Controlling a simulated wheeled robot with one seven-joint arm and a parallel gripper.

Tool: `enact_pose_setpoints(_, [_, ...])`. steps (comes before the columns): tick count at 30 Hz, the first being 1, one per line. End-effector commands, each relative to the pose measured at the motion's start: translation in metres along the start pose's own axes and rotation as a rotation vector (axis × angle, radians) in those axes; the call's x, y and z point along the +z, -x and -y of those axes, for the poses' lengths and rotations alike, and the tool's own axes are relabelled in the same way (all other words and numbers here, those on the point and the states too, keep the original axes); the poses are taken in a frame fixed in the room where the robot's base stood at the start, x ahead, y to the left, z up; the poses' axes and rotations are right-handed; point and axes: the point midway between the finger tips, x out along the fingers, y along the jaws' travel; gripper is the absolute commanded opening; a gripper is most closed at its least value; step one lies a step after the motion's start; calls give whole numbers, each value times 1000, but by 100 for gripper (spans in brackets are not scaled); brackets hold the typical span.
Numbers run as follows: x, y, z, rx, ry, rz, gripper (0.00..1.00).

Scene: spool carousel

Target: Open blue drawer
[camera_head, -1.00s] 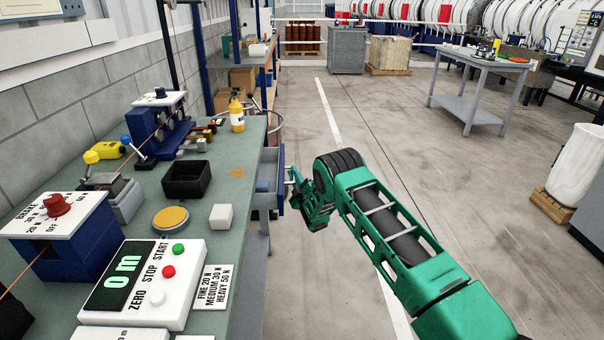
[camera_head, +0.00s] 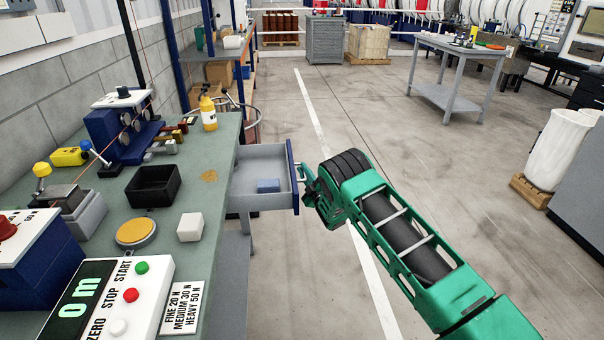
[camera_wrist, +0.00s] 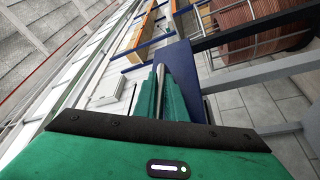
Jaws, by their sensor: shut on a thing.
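The blue drawer (camera_head: 293,175) has a blue front and a grey tray. It stands pulled out from the right side of the green workbench (camera_head: 215,150), and a small blue block (camera_head: 268,186) lies inside it. My gripper (camera_head: 305,178) is at the outer face of the drawer front, shut on the drawer's handle. The handle is mostly hidden by the fingers in the head view. In the wrist view my green fingers (camera_wrist: 161,95) are close together around a pale bar, with the blue drawer front (camera_wrist: 184,75) just beyond.
A black box (camera_head: 153,186), a white block (camera_head: 190,227) and a yellow bottle (camera_head: 208,112) stand on the bench. The floor to the right is clear up to a grey table (camera_head: 455,50) and a white bin (camera_head: 556,145).

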Motion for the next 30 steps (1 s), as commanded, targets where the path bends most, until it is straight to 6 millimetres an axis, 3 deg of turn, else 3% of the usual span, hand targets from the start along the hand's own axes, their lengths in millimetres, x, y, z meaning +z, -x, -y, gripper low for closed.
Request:
enact_pose_setpoints(5, [1,3,6,-9,-2,4,0])
enact_pose_setpoints(6, [0,4,7,-9,-2,4,13])
enact_pose_setpoints(8, [0,3,7,-9,-2,3,28])
enact_pose_setpoints(9, [-1,3,6,-8,-2,2,30])
enact_pose_setpoints(20, [-3,6,5,-6,-2,-1,30])
enact_pose_setpoints(30, [-2,60,5,-8,-2,2,30])
